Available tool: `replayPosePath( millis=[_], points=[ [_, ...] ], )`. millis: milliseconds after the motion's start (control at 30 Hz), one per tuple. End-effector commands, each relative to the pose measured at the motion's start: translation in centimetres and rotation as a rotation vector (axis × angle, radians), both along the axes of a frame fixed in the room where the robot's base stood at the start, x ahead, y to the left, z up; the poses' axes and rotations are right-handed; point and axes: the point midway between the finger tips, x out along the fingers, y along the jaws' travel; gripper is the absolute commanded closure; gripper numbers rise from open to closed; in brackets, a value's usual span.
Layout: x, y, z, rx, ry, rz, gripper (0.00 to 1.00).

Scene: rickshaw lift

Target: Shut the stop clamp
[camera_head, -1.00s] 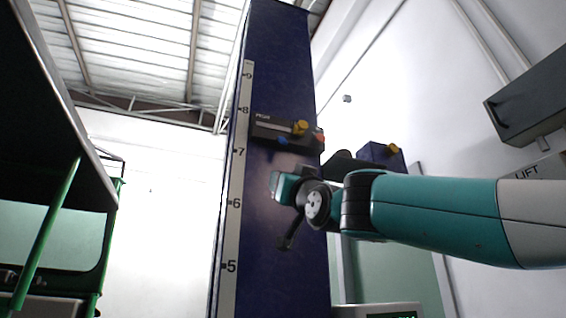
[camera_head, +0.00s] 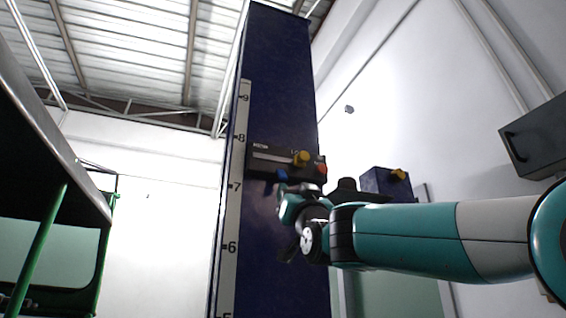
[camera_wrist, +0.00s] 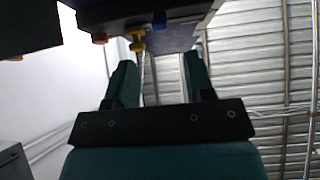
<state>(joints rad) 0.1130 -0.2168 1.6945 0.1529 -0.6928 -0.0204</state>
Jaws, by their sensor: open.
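A dark clamp unit (camera_head: 262,160) sits across the tall blue column (camera_head: 280,80), between marks 7 and 8 of its scale. It carries a yellow knob (camera_head: 301,158), a red knob (camera_head: 321,169) and a blue piece (camera_head: 281,175) at its lower edge. I cannot tell whether the clamp is open or shut. My gripper (camera_head: 285,190) is just below the unit, close to the blue piece. In the wrist view my gripper (camera_wrist: 160,70) has its two teal fingers apart, with nothing between them. The yellow knob (camera_wrist: 136,42), red knob (camera_wrist: 99,38) and blue piece (camera_wrist: 160,20) show beyond the fingers.
A blue box (camera_head: 385,183) with another yellow knob (camera_head: 398,174) is right of the column, behind my arm. A green-framed vehicle (camera_head: 50,240) stands at the left. A grey wall box (camera_head: 540,140) is at the right.

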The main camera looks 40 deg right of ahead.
Motion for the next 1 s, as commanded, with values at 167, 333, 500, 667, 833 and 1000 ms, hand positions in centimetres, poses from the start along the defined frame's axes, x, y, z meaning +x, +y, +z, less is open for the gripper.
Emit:
replayPosePath(
  millis=[167, 333, 500, 667, 833, 1000],
  points=[
    [2.7, -0.8, 3.7, 0.0, 0.001, -0.002, 0.51],
    [4.9, -1.4, 5.8, 0.0, 0.001, -0.001, 0.51],
    [6.3, -1.8, 7.0, 0.0, 0.0, -0.001, 0.51],
    [6.9, -2.0, 7.4, 0.0, -0.001, -0.001, 0.51],
    [7.0, -2.0, 7.3, 0.0, -0.001, 0.0, 0.51],
    [7.0, -2.0, 7.3, 0.0, -0.001, 0.0, 0.63]
  ],
)
